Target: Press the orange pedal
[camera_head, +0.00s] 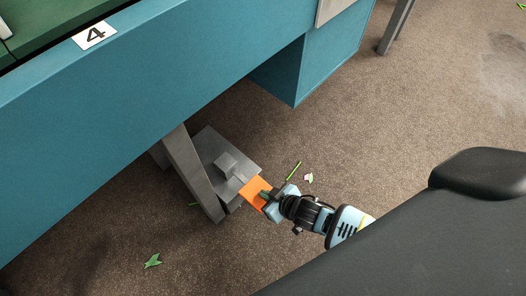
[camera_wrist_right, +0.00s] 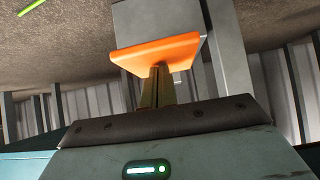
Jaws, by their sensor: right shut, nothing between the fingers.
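The orange pedal (camera_head: 255,192) sticks out from a grey metal base (camera_head: 218,148) on the floor under the blue bench. My right gripper (camera_head: 267,196) is at the pedal's front edge, and its shut fingertips overlap the pedal in the head view. In the right wrist view the pedal (camera_wrist_right: 157,53) is a flat orange plate just beyond the shut fingers (camera_wrist_right: 158,70). Their tips appear at its lower edge; I cannot tell whether they touch it. Nothing is seen between the fingers. My left gripper is not in view.
A grey leg (camera_head: 194,172) stands left of the pedal. Green leaf scraps (camera_head: 153,260) and a pale petal (camera_head: 308,178) lie on the brown floor. The floor at right is mostly clear.

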